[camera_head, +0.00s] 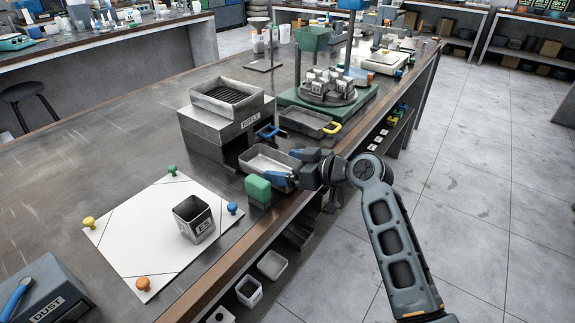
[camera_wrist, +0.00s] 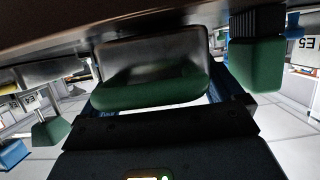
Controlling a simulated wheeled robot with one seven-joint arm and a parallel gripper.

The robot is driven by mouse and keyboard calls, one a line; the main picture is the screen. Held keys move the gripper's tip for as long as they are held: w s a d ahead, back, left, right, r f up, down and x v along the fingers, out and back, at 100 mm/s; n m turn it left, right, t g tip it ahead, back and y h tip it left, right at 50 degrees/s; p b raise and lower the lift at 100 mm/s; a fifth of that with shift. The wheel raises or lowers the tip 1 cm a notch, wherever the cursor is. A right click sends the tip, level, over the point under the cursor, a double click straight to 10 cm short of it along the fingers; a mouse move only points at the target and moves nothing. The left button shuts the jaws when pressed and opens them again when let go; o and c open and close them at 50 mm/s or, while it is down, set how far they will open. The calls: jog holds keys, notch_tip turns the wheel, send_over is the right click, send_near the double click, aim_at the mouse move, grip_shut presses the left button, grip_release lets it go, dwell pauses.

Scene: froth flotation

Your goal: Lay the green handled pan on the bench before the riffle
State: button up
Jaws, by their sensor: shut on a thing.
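The green handled pan is a shallow grey metal tray (camera_head: 262,160) just in front of the riffle (camera_head: 243,116), near the bench's front edge. My gripper (camera_head: 290,178) is shut on its handle from the right. The fingers hide the handle in the head view. In the wrist view the green handle (camera_wrist: 150,95) lies between the fingers, with the pan's metal body (camera_wrist: 150,50) beyond it. The pan is at or very near the bench top; I cannot tell whether it touches.
A green block-like brush (camera_head: 258,191) stands close to the pan, and shows in the wrist view (camera_wrist: 256,62). A yellow-handled pan (camera_head: 303,122) lies behind. A white board (camera_head: 140,235) bears an ES cup (camera_head: 193,220). A green machine base (camera_head: 345,115) stands beyond the riffle.

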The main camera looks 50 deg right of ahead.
jog(key=shift+f, duration=0.2)
jog(key=shift+f, duration=0.15)
jog(key=o, duration=0.8)
jog(key=shift+r, duration=0.25)
jog(key=b+v, duration=0.2)
jog(key=v, duration=1)
